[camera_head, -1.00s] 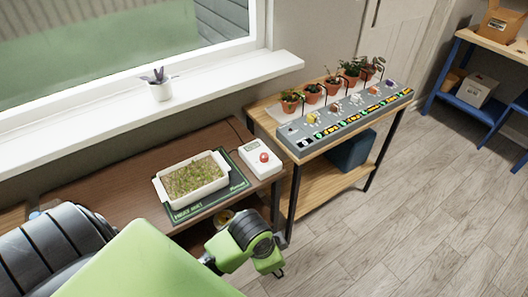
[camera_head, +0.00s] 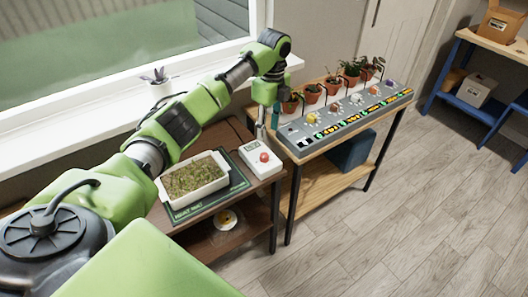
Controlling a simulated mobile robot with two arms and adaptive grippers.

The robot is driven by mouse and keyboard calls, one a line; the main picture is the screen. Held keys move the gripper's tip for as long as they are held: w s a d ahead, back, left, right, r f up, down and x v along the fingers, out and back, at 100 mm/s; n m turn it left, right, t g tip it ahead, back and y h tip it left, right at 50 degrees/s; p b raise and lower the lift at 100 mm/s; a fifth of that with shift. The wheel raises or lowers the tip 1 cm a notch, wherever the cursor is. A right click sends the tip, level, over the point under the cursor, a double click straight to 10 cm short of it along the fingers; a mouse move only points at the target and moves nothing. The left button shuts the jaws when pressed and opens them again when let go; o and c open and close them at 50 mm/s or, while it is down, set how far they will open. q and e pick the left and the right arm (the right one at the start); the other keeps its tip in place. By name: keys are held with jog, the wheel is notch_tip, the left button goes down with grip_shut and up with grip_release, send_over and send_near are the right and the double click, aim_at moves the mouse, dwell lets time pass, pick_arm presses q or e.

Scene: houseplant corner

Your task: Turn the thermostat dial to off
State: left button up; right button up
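The thermostat is a white box (camera_head: 252,160) with a small display (camera_head: 252,147) and a red dial (camera_head: 264,157). It stands at the right end of the brown table, beside the tray of seedlings. I cannot read the dial's setting at this size. My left arm reaches in from the left, over the tray. My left gripper (camera_head: 261,133) points down just behind the thermostat's far edge, close to the dial and apart from it as far as I can tell. Its fingers are small and seen edge-on, so their opening is unclear. My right gripper is out of view.
The white tray of seedlings (camera_head: 225,181) rests on a green mat (camera_head: 187,213). Right of the thermostat, a wooden stand carries a grey control panel (camera_head: 345,122) and several potted plants (camera_head: 312,93). A small potted plant (camera_head: 160,84) is on the windowsill.

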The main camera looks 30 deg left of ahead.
aim_at(264, 155)
pick_arm(q)
jog(key=f, duration=0.3)
jog(key=a+f, duration=0.1)
jog(key=f, duration=0.3)
jog(key=f+p, duration=0.1)
jog(key=f, duration=0.3)
jog(key=shift+a+f, duration=0.2)
jog(key=shift+a, duration=0.1)
grip_shut()
